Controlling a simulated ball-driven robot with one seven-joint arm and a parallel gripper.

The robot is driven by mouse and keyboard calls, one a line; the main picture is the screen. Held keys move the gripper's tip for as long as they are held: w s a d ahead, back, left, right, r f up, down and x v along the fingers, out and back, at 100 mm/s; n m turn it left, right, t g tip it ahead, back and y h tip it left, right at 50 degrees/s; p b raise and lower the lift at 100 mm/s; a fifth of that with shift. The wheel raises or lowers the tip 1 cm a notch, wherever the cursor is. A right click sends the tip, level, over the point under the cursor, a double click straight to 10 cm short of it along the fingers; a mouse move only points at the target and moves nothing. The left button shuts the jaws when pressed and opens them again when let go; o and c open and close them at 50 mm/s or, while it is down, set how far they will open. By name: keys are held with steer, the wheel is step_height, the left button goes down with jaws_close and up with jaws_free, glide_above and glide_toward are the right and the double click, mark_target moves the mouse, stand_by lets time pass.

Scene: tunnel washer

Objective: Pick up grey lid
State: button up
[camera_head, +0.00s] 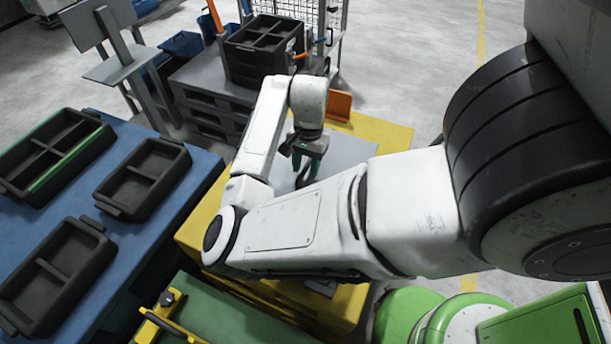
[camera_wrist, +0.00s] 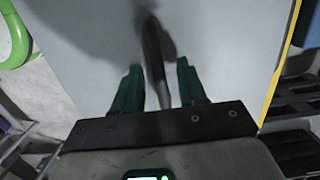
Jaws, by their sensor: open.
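The grey lid (camera_head: 346,152) is a flat pale-grey panel on the yellow container (camera_head: 379,130), partly hidden behind my arm. In the wrist view the lid (camera_wrist: 220,40) fills most of the picture, with a dark upright handle (camera_wrist: 153,50) in the middle. My gripper (camera_head: 306,163) points down over the lid. In the wrist view my gripper (camera_wrist: 159,66) is open, with one green finger on each side of the handle. Gaps show between the fingers and the handle. I cannot tell the exact height of the fingertips along it.
A blue table (camera_head: 190,205) at left carries several black divided trays (camera_head: 145,178). A black crate (camera_head: 265,50) stands on dark pallets (camera_head: 205,85) behind. An orange bracket (camera_head: 339,105) stands by the container's far edge. Green machine parts (camera_head: 225,315) lie in front. Open floor is at upper right.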

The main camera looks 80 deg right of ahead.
steer(key=shift+f, duration=0.6)
jaws_close()
